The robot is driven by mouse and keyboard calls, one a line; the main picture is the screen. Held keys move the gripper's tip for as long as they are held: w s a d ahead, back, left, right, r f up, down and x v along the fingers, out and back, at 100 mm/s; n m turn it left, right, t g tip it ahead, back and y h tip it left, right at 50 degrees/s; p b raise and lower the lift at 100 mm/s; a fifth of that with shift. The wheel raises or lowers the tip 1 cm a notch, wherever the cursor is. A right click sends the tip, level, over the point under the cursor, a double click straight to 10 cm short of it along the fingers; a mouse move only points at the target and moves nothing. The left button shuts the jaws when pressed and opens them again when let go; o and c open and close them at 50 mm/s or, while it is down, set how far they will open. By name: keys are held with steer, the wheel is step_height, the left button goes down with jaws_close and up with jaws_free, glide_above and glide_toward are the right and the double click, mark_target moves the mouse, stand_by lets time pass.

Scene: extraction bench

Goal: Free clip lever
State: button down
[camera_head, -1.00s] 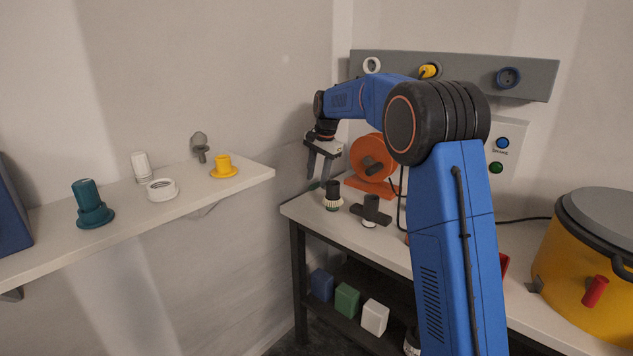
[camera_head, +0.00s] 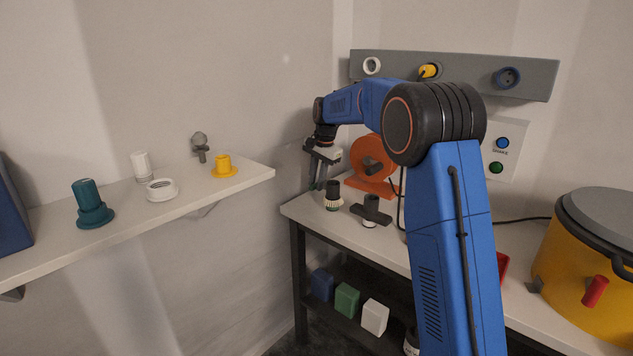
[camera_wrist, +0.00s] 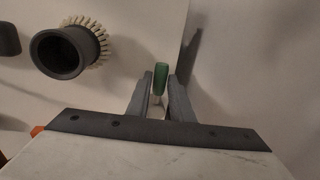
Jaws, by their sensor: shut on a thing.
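My gripper (camera_head: 317,186) is low over the left end of the bench, beside a black cylinder with a bristled ring. In the wrist view my two fingers (camera_wrist: 159,104) are shut on a small green-handled thing (camera_wrist: 160,78); its lower part between the fingers is pale. I cannot tell what it is. A yellow canister (camera_head: 572,275) with a grey lid stands at the right of the bench, far from my gripper.
The black cylinder (camera_head: 333,193) also shows close by in the wrist view (camera_wrist: 62,52). A black T-shaped piece (camera_head: 371,211) and an orange reel (camera_head: 372,163) stand to its right. A wall shelf (camera_head: 120,228) with several fittings is at left.

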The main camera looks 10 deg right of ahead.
steer(key=n, duration=0.1)
steer(key=s+d+n, duration=0.1)
steer(key=n, duration=0.1)
steer(key=shift+d+n+g, duration=0.25)
steer(key=shift+n+g, duration=0.05)
steer(key=n, duration=0.1)
steer(key=d+n, duration=0.1)
steer(key=shift+s+d+n+y, duration=0.15)
steer(key=shift+s+n+y, duration=0.15)
steer(key=d+n, duration=0.1)
steer(key=n, duration=0.1)
steer(key=shift+s+d+n+g, duration=0.15)
steer(key=shift+n+g, duration=0.15)
steer(key=shift+g, duration=0.1)
steer(key=shift+d+n+g, duration=0.15)
steer(key=shift+d+n, duration=0.25)
steer(key=shift+n, duration=0.35)
steer(key=shift+d+n+g, duration=0.15)
steer(key=shift+d+n, duration=0.2)
steer(key=shift+n, duration=0.4)
steer(key=c, duration=1.6)
jaws_free()
steer(key=shift+r, duration=0.1)
